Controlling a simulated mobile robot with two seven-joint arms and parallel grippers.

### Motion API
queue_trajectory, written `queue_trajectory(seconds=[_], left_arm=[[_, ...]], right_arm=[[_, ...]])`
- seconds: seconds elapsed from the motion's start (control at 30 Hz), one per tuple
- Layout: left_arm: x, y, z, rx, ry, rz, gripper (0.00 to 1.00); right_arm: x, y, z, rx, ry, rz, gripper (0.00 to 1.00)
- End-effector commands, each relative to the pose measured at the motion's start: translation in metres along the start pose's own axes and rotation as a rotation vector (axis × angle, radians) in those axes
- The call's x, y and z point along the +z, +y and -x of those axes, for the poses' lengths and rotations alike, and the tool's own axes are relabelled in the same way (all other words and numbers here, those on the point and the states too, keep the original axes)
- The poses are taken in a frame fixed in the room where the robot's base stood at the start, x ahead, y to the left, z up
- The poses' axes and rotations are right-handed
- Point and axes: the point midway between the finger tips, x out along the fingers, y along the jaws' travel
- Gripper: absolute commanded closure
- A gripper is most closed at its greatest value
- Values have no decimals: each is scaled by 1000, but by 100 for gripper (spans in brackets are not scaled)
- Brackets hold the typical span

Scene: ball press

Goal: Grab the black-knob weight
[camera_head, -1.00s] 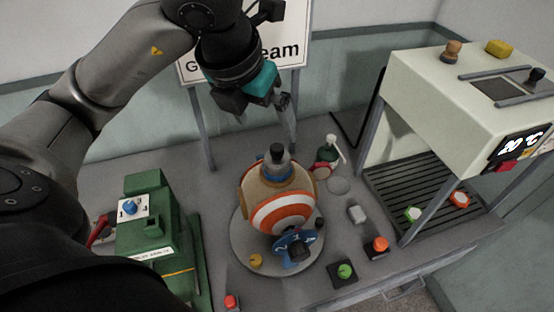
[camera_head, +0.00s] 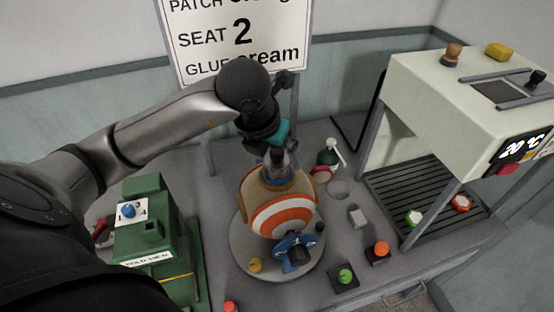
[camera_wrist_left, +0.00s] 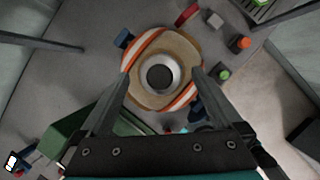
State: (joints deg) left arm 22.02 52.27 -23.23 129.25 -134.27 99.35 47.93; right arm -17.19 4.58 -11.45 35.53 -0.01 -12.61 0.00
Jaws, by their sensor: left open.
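A weight with a black knob (camera_wrist_left: 160,77) and a pale grey body sits on top of the orange, white and tan ball (camera_head: 282,214). In the head view my left gripper hides much of it. My left gripper (camera_head: 275,150) is open above the ball's top. In the left wrist view its two fingers (camera_wrist_left: 160,80) lie on either side of the knob, with gaps visible. I cannot tell how far the fingertips are above the knob. My right gripper is not in view.
The ball stands on a round grey plate (camera_head: 240,262) with a blue clamp wheel (camera_head: 296,252). A green press (camera_head: 148,235) is left, a bottle (camera_head: 328,158) behind right. A cream heater (camera_head: 440,110) at right carries another black knob (camera_head: 537,77). Buttons line the front.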

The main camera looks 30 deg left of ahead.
Motion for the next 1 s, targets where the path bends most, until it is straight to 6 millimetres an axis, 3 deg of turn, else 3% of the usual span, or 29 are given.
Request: queue_trajectory(seconds=[0.17, 0.43, 1.0], left_arm=[[0, 0, -20, -1, 1, 1, 0], [0, 0, -22, -1, -1, 0, 1], [1, 0, -21, -1, -2, 0, 65]], right_arm=[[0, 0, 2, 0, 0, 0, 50], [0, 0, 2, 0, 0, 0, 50], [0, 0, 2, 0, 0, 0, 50]])
